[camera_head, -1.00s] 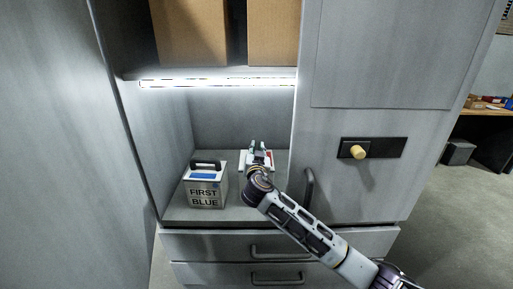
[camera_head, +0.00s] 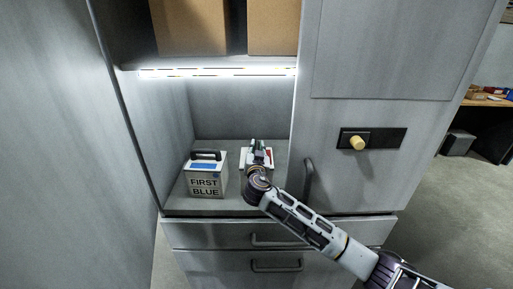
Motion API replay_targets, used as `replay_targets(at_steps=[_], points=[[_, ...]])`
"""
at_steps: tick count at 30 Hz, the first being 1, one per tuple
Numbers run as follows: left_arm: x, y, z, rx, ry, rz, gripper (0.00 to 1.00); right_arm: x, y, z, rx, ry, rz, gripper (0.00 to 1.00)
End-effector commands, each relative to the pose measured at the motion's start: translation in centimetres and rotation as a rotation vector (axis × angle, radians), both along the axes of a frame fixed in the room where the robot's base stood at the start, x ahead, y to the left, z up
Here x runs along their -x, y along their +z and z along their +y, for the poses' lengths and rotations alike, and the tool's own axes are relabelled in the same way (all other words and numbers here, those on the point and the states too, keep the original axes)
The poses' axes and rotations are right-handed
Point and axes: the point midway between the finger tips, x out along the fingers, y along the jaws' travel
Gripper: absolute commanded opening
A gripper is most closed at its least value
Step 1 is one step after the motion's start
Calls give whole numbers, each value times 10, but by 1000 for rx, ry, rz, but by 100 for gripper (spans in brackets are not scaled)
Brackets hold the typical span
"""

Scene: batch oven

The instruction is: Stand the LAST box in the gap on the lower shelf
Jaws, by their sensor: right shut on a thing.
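The lower shelf (camera_head: 225,206) is a lit bay. At its left stands a metal box (camera_head: 206,187) marked FIRST BLUE, upright, with a black handle and a blue patch on top. Right of it, my right gripper (camera_head: 257,150) is shut on a second pale box with a red patch (camera_head: 268,156). My gripper and wrist hide much of this box, so its lettering does not show. A narrow gap separates the two boxes. I cannot tell whether the held box touches the shelf. My left gripper is not in view.
A cabinet panel (camera_head: 345,160) with a yellow knob (camera_head: 357,143) and a vertical handle (camera_head: 308,180) borders the bay at right. Cardboard boxes (camera_head: 190,27) stand on the shelf above a light strip (camera_head: 215,72). Drawers (camera_head: 230,236) lie below.

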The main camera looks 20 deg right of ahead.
Motion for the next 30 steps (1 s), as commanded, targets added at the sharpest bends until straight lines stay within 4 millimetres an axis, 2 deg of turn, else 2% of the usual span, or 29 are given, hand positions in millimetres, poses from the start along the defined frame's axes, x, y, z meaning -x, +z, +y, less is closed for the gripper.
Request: replay_targets(at_steps=[2,3,7,17,30], points=[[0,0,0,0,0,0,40,0,4,0,-1,1,-8,0],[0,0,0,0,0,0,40,0,-1,0,-1,1,3,24],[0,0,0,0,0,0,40,0,-1,0,-1,1,3,38],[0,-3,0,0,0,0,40,8,-2,3,-1,3,2,40],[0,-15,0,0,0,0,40,45,-3,14,-2,2,1,40]])
